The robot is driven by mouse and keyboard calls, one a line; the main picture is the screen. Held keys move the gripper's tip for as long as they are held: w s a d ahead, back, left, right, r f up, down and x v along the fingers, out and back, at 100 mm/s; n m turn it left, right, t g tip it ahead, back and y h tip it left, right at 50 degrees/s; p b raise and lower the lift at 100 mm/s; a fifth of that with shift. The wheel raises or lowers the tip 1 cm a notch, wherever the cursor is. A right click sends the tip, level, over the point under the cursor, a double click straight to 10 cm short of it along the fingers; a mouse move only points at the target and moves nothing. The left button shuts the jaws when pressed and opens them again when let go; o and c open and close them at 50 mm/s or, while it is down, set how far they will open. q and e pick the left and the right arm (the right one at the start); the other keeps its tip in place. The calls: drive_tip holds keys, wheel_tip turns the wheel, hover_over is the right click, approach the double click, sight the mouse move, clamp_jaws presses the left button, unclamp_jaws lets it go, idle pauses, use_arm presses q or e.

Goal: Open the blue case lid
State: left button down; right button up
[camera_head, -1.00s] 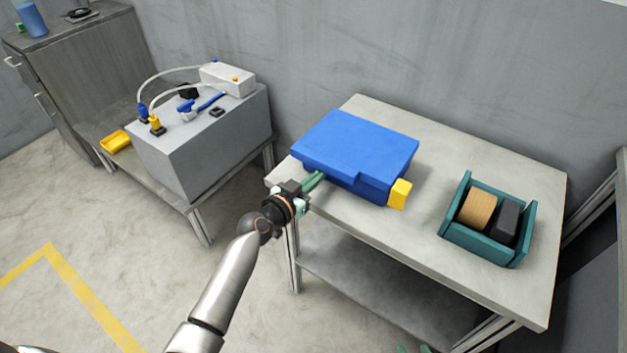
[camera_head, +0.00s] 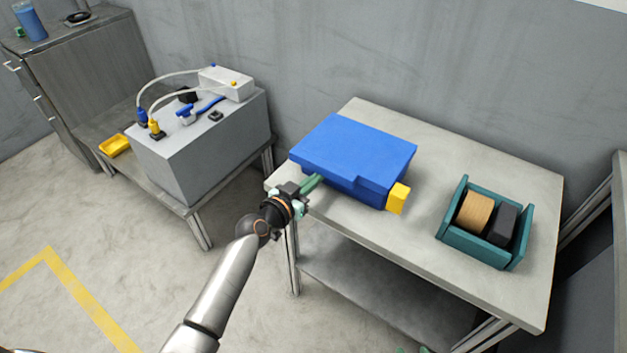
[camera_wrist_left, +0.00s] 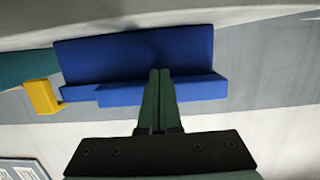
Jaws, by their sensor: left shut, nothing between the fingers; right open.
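The blue case (camera_head: 345,185) lies on the grey table, with its broad blue lid (camera_head: 355,148) down over it. A yellow block (camera_head: 398,198) sits at the case's right front corner. My left gripper (camera_head: 318,181) is shut and empty, its green fingertips at the lid's front left edge. In the left wrist view, the shut left gripper (camera_wrist_left: 158,80) reaches the blue lid (camera_wrist_left: 135,55) near its edge; whether it touches is unclear. Only the green tips of my right gripper (camera_head: 412,350) show at the bottom edge of the head view, apart and empty.
A teal tray (camera_head: 468,242) with a tan reel (camera_head: 475,212) and a dark block (camera_head: 503,225) stands to the right on the table (camera_head: 420,245). A grey box (camera_head: 200,150) with cables is on a lower bench at left. The table's front middle is clear.

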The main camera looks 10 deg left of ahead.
use_arm(q)
drive_tip(key=r+p, duration=0.2)
drive_tip(key=w+r+p, duration=0.1)
drive_tip(key=r, duration=0.2)
drive_tip(key=shift+w+d+r+p, duration=0.15)
drive_tip(key=shift+d+p, duration=0.05)
drive_tip(key=shift+p, duration=0.2)
drive_tip(key=shift+w+d+r+p, duration=0.15)
drive_tip(key=shift+w+r+p, duration=0.25)
drive_tip(key=shift+r, duration=0.2)
drive_tip(key=shift+w+d+r+p, duration=0.1)
drive_tip(key=shift+w+r+p, duration=0.2)
drive_tip(key=shift+r, duration=0.25)
drive_tip(key=shift+w+d+r+p, duration=0.25)
drive_tip(key=shift+w+r+p, duration=0.4)
drive_tip(key=shift+r, duration=0.3)
